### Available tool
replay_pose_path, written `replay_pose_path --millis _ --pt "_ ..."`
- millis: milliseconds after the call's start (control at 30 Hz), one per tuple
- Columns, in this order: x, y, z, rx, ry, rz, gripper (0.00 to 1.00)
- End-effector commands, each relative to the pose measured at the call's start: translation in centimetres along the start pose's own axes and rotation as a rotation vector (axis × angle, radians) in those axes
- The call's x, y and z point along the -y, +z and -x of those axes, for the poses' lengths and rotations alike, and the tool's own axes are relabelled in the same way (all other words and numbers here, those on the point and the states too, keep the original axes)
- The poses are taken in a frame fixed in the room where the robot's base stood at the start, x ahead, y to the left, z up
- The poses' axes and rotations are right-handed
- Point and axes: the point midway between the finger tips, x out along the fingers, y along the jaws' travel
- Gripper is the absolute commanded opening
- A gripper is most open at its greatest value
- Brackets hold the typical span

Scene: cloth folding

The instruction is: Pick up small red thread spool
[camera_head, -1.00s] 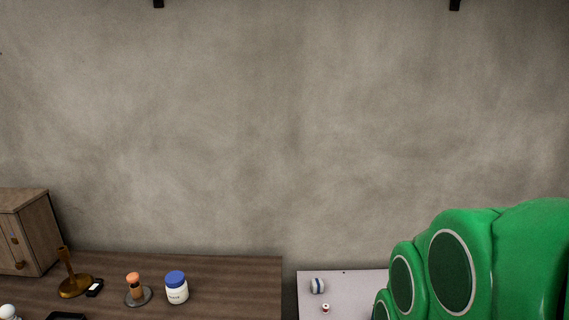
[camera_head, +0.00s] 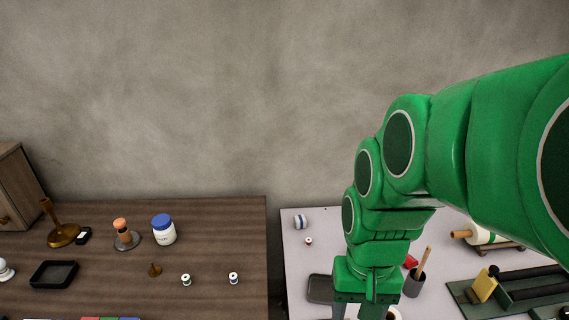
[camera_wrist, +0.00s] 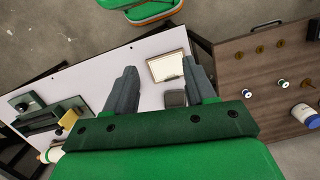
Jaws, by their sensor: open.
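A small white spool with a red middle (camera_head: 309,241), apparently the red thread spool, stands on the white table near its back left. My gripper (camera_head: 355,312) hangs below and to the right of it in the head view, apart from it; the frame's bottom edge cuts off the fingers. In the wrist view my gripper (camera_wrist: 160,68) is open, with its two grey fingers wide apart and nothing between them. I cannot make out the red spool in the wrist view.
On the brown table (camera_head: 215,235) stand a green spool (camera_head: 186,280), a blue spool (camera_head: 234,278) and a blue-lidded jar (camera_head: 164,230). A gap separates the tables.

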Motion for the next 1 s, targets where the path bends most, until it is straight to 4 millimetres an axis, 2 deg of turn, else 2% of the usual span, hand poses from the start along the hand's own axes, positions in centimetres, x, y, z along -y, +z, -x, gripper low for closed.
replay_pose_path --millis 33,567,1000 --pt "0.4 -1.2 0.1 0.002 -0.011 -0.030 0.55" --pt "3.9 -13.7 0.0 -0.002 -0.134 -0.387 0.55" --pt "5.6 -24.2 -2.3 0.023 -0.230 -0.706 0.55"
